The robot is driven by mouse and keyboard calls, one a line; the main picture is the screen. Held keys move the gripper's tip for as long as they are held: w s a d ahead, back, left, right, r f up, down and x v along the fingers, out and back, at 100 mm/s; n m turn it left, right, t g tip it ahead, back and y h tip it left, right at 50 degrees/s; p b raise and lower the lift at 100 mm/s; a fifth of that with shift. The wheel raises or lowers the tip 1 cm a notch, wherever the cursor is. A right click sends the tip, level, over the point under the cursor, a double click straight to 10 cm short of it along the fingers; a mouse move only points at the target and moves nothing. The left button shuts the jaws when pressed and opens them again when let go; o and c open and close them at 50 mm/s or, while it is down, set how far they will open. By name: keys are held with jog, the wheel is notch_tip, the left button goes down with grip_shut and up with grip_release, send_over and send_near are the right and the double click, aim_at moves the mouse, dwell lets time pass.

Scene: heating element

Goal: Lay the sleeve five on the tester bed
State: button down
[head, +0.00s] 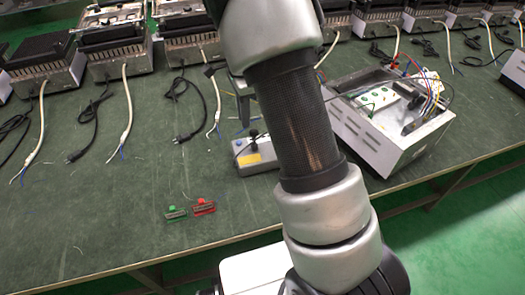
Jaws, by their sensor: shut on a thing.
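My arm crosses the middle of the view and hides much of the bench behind it. Part of my gripper (243,108) shows as a dark grey piece left of the arm, above a small grey box. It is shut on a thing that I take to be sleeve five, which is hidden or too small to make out. The grey box (242,158) has a yellow label and a dark knob, and looks like the tester. Its right side is behind my arm, and I cannot make out its bed. I cannot tell whether the held thing touches the box.
A green item (175,213) and a red item (203,207) lie near the bench's front edge. An open white case (385,140) with wiring stands right of my arm. Heater units (113,45) with trailing cables line the back. The green bench (100,220) is clear at front left.

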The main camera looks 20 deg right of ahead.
aim_at(247, 160)
jog(key=shift+w+f+m, duration=0.1)
jog(key=shift+f+m, duration=0.2)
notch_tip(247, 160, down, 17)
jog(key=b, duration=0.4)
jog(key=shift+f, duration=0.2)
jog(key=c, duration=1.6)
grip_release()
